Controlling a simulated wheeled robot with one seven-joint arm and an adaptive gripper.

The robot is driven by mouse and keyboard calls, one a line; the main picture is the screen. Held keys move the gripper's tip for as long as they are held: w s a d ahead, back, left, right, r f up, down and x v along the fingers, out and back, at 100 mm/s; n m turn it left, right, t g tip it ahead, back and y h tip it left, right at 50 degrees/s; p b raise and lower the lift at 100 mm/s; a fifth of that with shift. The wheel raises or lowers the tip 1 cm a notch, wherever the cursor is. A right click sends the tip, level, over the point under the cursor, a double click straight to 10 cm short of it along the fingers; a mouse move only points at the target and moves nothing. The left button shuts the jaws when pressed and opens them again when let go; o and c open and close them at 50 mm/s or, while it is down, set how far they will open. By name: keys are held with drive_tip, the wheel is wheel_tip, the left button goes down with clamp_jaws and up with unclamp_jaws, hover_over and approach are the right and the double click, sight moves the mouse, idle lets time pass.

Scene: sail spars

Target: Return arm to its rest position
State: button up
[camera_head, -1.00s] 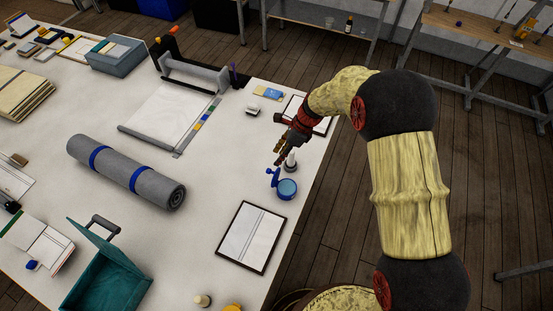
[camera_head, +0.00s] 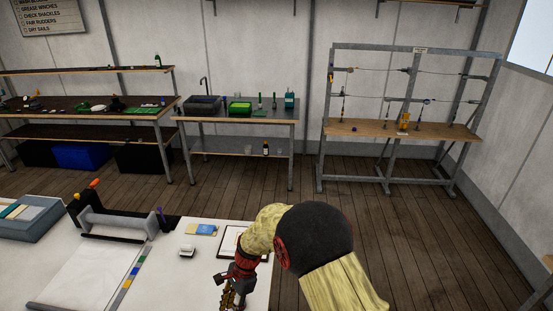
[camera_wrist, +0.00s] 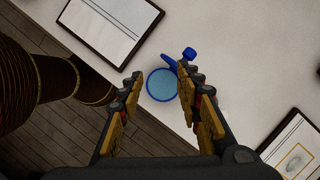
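My gripper (camera_head: 232,297) is above the right edge of the white table (camera_head: 205,268) in the head view, low in the picture. In the wrist view my gripper (camera_wrist: 160,98) is open, its two yellow-and-black fingers apart with nothing held between them. A blue cup-like item (camera_wrist: 162,85) with pale blue contents shows on the table beyond the fingertips. A small blue knob (camera_wrist: 189,54) stands beside it. Whether the fingers touch the cup cannot be told, but none is closed on it.
A framed sheet (camera_wrist: 108,25) lies on the table, and another (camera_wrist: 298,145) at lower right. A roller device (camera_head: 112,222) and grey box (camera_head: 32,217) are on the table. A sink bench (camera_head: 240,115) and rigging rack (camera_head: 400,128) stand behind. The wooden floor (camera_head: 330,210) between is clear.

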drive_tip(key=s+d+r+n+t+h+b, duration=0.1)
drive_tip(key=s+d+r+b, duration=0.4)
drive_tip(key=d, duration=0.6)
drive_tip(key=s+d+r+n+t+h+b, duration=0.1)
drive_tip(key=s+d+r+n+t+b, duration=0.3)
drive_tip(key=s+d+b, duration=0.4)
drive_tip(key=s+d+r+n+t+h+b, duration=0.1)
drive_tip(key=s+d+r+n+t+b, duration=0.2)
drive_tip(key=d, duration=1.2)
drive_tip(key=s+r+n+b, duration=0.2)
drive_tip(key=s+r+b, duration=0.1)
drive_tip(key=s, duration=0.1)
drive_tip(key=shift+s+n+b, duration=0.15)
drive_tip(key=shift+n+b, duration=0.25)
